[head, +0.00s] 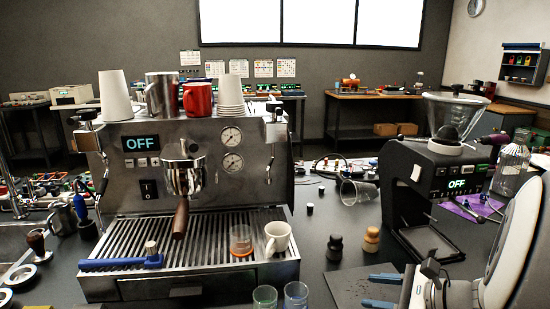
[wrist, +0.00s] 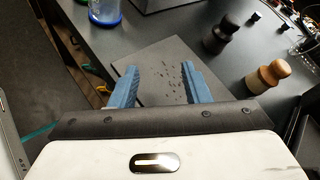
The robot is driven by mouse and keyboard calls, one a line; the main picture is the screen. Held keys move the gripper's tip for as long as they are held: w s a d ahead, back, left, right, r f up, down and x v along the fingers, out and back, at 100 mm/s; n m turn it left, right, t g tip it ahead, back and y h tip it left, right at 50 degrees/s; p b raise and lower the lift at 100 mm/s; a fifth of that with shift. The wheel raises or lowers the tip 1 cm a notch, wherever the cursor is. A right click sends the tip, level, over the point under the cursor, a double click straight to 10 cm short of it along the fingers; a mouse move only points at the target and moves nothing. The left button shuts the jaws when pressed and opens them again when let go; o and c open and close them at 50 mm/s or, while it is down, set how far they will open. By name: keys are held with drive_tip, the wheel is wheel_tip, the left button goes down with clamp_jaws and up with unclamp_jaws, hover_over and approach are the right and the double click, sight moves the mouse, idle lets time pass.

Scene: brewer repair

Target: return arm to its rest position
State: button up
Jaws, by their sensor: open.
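My gripper (head: 378,291) is at the lower right of the head view, low over the front of the counter, with my white arm rising to its right. In the wrist view my gripper (wrist: 159,72) has its two blue fingers spread apart with nothing between them. Below them is a dark square mat (wrist: 160,92) with small dark specks. The mat also shows in the head view (head: 348,284), partly hidden by my gripper.
An espresso machine (head: 145,196) reading OFF stands left. A grinder (head: 400,185) stands close behind my arm. A black tamper-like piece (head: 335,249) and a wood-topped one (head: 371,240) stand behind the mat. Two glasses, one green (head: 264,298), one blue (head: 296,296), stand near the front edge.

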drive_tip(key=s+a+r+n+g+h+p, duration=0.3)
drive_tip(key=s+a+n+g+h, duration=0.4)
drive_tip(key=n, duration=1.2)
drive_tip(key=s+a+h+p, duration=0.1)
drive_tip(key=s+a, duration=0.2)
drive_tip(key=shift+a+r, duration=0.2)
drive_tip(key=shift+a, duration=0.1)
drive_tip(key=r+n+h, duration=0.1)
drive_tip(key=n, duration=0.1)
drive_tip(key=shift+d+r+n+p, duration=0.15)
drive_tip(key=shift+n+p, duration=0.2)
drive_tip(key=shift+n, duration=0.05)
drive_tip(key=shift+c, duration=0.3)
drive_tip(key=shift+w+t, duration=0.1)
drive_tip(key=shift+t, duration=0.2)
drive_tip(key=shift+c, duration=0.4)
drive_tip(key=shift+n, duration=0.3)
